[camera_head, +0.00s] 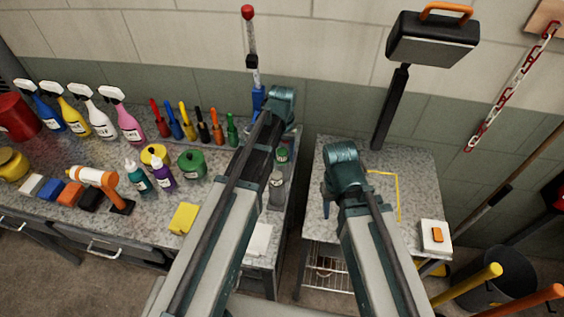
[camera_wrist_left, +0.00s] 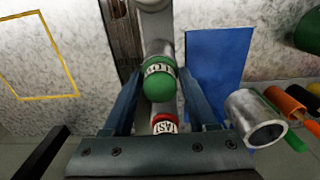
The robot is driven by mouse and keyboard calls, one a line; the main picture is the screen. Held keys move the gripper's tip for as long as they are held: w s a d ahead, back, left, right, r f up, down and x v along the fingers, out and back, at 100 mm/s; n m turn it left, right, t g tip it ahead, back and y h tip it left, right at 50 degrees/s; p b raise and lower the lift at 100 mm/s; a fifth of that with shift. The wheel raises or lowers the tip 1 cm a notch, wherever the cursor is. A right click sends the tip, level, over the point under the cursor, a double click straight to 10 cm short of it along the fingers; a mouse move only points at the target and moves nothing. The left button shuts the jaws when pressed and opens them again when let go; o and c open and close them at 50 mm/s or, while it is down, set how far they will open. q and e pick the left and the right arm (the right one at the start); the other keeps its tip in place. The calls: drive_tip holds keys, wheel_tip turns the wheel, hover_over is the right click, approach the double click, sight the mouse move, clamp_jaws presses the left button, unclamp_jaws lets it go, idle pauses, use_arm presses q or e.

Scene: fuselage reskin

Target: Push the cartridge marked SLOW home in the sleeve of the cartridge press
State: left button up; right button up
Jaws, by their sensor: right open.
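In the left wrist view a green-capped cartridge (camera_wrist_left: 160,82) sits between the fingers of my left gripper (camera_wrist_left: 160,70), which close in on both its sides. Its white band carries a partly legible word, apparently SLOW. A grey cylinder shows just beyond it; whether it is the sleeve I cannot tell. A red-capped cartridge marked FAST (camera_wrist_left: 165,123) stands farther below. In the head view a green cap (camera_head: 282,155) shows beside my left arm, whose fingers are hidden. My right gripper (camera_head: 328,190) is open and empty above the right table.
A metal cylinder (camera_wrist_left: 255,118) lies beside a blue sheet (camera_wrist_left: 220,65). A grey can (camera_head: 276,187) stands near the left bench's right edge. A gap separates it from the right table (camera_head: 325,228), which has a yellow outline (camera_head: 398,195). Bottles and tools crowd the bench's left.

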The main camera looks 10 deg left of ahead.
use_arm(q)
clamp_jaws()
drive_tip(key=shift+r+p, duration=5.15)
drive_tip(key=shift+r+p, duration=1.45)
drive_tip(key=shift+p, duration=0.05)
